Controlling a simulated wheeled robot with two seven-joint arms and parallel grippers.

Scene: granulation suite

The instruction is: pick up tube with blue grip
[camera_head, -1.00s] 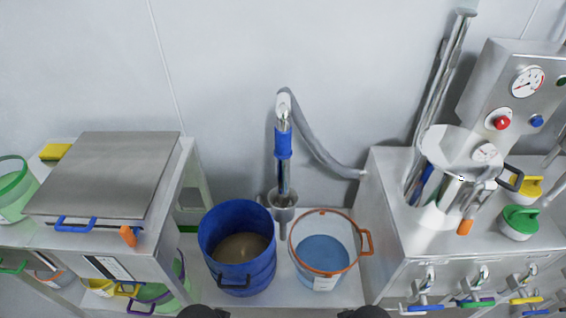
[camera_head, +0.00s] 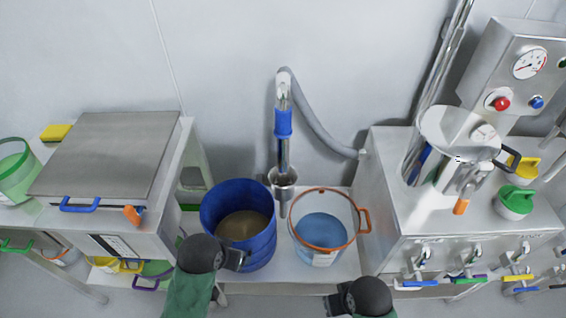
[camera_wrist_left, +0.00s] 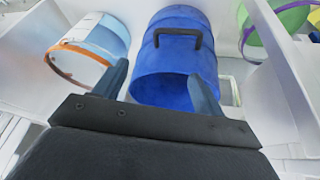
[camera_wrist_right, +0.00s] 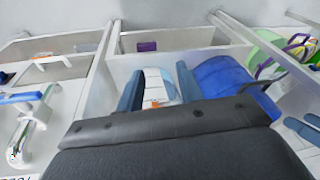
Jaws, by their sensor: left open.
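The metal tube with the blue grip (camera_head: 283,123) stands upright against the wall in the head view. Its lower end sits in a grey metal cup (camera_head: 283,178), and a grey hose (camera_head: 318,120) runs from its bent top toward the right cabinet. My left gripper (camera_head: 240,262) is low in front of the blue drum, well below and left of the tube. It is empty, its fingers spread in the left wrist view (camera_wrist_left: 162,90). My right gripper (camera_head: 332,302) is low in front of the clear bucket. Its fingers are apart and empty in the right wrist view (camera_wrist_right: 158,92).
The blue drum (camera_head: 267,240) holds brown material. A clear bucket with an orange rim (camera_head: 357,228) holds blue material. Both stand on a low shelf between the left cabinet (camera_head: 105,150) and the right steel cabinet (camera_head: 395,190). The wall area around the tube is clear.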

